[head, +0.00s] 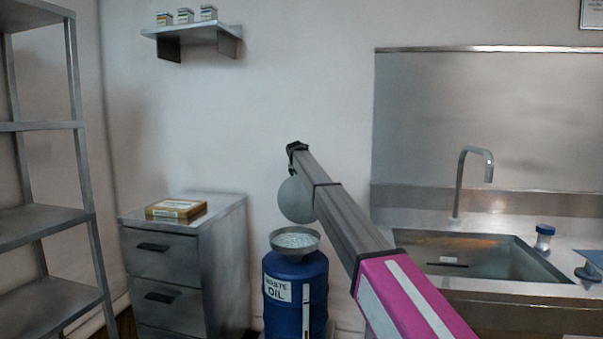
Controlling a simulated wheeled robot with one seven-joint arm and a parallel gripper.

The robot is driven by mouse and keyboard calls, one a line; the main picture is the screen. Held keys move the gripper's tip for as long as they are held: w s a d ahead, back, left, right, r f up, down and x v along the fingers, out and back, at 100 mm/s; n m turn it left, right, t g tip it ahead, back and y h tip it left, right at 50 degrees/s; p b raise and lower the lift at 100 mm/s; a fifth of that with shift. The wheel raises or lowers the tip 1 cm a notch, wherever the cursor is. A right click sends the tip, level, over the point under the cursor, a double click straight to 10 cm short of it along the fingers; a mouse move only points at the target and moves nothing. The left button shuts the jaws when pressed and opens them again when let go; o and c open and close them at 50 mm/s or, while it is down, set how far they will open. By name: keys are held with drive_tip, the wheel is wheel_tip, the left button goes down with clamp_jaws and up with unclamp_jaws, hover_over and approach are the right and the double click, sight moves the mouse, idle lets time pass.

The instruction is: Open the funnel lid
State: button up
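A blue waste oil drum (312,290) stands on the floor in the head view, centre bottom. A round metal funnel (275,243) sits on its top, and its pale, mesh-like inside shows. A grey round disc, which looks like the funnel lid (293,203), stands raised above the back of the funnel. My arm hides the disc's right side. My gripper (297,148) is the small dark tip at the arm's far end, above the disc. I cannot tell whether it touches the lid, or whether its fingers are open or shut.
A steel drawer cabinet (203,268) with a box (176,209) on top stands left of the drum. A steel sink counter (500,290) with a tap (461,180) is at the right. Steel shelving (85,170) is at far left. A wall shelf (192,32) hangs above.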

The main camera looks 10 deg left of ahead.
drive_tip(key=shift+r, duration=0.3)
drive_tip(key=v, duration=1)
drive_tip(key=shift+s+r, duration=0.2)
drive_tip(key=shift+s, duration=0.1)
